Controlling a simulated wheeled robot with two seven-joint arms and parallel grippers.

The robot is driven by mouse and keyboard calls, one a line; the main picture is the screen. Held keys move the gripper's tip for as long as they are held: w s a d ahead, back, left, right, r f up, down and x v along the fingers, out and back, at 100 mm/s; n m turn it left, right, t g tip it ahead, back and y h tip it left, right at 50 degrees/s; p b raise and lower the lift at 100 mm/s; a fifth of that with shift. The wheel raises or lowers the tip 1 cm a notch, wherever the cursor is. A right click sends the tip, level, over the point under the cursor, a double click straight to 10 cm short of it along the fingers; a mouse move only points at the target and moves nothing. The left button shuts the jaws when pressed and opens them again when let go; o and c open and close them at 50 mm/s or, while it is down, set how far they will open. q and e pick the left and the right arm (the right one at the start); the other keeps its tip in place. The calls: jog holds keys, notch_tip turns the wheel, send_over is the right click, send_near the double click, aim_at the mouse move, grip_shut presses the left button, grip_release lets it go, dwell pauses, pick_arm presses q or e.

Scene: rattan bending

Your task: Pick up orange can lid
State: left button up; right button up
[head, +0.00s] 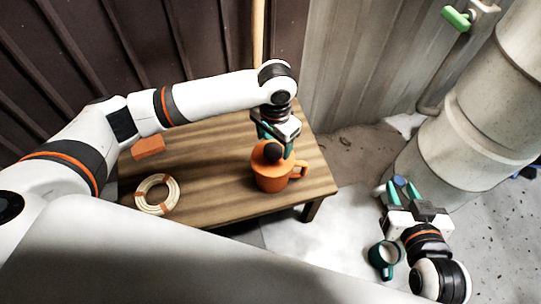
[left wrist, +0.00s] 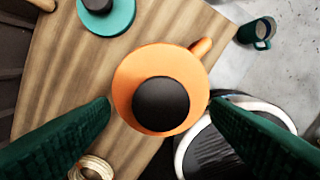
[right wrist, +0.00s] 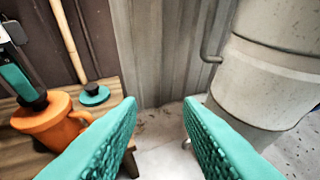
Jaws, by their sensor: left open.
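An orange can (head: 273,182) with a side handle stands upright on the wooden table. Its orange lid (head: 259,154) with a round black knob sits on top; the lid also shows in the left wrist view (left wrist: 125,88). My left gripper (head: 276,142) is open just above the lid. In the left wrist view its fingers (left wrist: 160,108) are spread on either side of the knob, and I cannot tell if they touch it. My right gripper (head: 394,190) is open and empty, off the table to the right; its two fingers (right wrist: 160,105) stand well apart.
The table (head: 215,196) also holds a rattan coil (head: 142,201), an orange block (head: 148,147) and a teal lid (right wrist: 95,96). A teal mug (head: 376,259) stands on the floor at the right. A large pale pipe (head: 450,125) rises beside my right gripper. Walls stand behind the table.

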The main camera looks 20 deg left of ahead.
aim_at(273, 150)
pick_arm(q)
notch_tip(273, 150, down, 4)
jog(key=shift+s+f+b, duration=0.1)
jog(key=shift+s+b, duration=0.05)
jog(key=shift+b, duration=0.8)
pick_arm(e)
notch_tip(273, 150, up, 8)
jog(key=w+a+t+y, duration=0.1)
jog(key=w+a+t, duration=0.1)
jog(key=t, duration=0.3)
jog(key=shift+w+t+y, duration=0.2)
jog(key=shift+t+y, duration=0.1)
jog(key=shift+y, duration=0.1)
pick_arm(q)
jog(key=shift+c, duration=0.2)
jog(key=shift+c, duration=1.4)
jog(key=c, duration=0.8)
pick_arm(e)
jog(key=shift+a+r, duration=0.1)
jog(key=shift+a, duration=0.3)
pick_arm(q)
jog(key=shift+c, duration=0.2)
